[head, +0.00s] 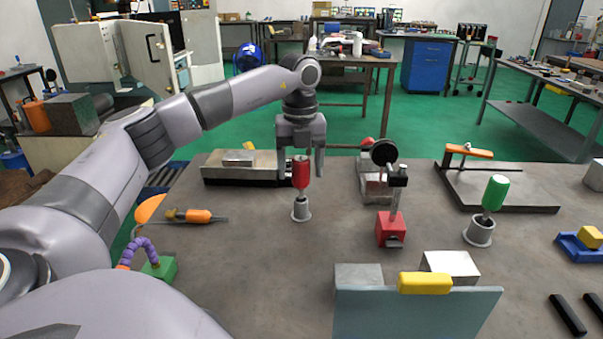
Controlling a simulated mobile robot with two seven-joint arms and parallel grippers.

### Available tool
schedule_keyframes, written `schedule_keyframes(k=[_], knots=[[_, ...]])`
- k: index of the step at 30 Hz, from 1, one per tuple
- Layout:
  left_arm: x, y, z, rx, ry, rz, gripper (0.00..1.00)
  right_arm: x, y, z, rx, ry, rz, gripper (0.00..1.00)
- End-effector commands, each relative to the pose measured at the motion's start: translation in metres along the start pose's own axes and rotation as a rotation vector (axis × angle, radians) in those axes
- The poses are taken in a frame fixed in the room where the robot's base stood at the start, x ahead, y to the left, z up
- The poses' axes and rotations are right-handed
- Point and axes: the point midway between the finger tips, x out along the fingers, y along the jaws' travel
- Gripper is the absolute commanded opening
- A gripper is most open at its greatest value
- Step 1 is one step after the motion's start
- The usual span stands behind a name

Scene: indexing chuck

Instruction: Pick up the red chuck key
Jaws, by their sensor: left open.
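The red chuck key (301,175) stands upright with its shank in a small grey round holder (301,210) on the bench. My left gripper (301,167) hangs above it, pointing down. It is open, with one finger to the left and one to the right of the red handle's upper part. No contact shows, and I cannot tell exactly how the fingers line up in depth. My right gripper is not in view.
A green-handled key (496,193) leans in another holder (479,232) at right. A red block with a dial gauge (391,229) stands right of the red key. A metal vise-like block (240,170) lies behind left. Bare bench (270,260) shows in front.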

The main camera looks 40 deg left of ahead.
Motion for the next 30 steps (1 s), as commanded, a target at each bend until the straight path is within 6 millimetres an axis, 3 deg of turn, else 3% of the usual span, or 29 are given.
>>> schedule_keyframes(k=[4, 12, 18, 30], knots=[[0.016, 0.001, 0.0, -0.001, 0.0, 0.0, 0.7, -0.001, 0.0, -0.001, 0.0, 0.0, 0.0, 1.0], [0.019, 0.0, 0.0, 0.0, 0.0, -0.001, 0.67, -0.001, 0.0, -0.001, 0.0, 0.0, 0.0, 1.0], [0.018, 0.0, 0.0, 0.0, -0.001, -0.002, 0.03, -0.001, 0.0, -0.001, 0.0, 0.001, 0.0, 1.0], [0.012, -0.001, 0.0, 0.0, -0.002, -0.004, 0.03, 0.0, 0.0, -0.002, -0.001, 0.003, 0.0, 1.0]])
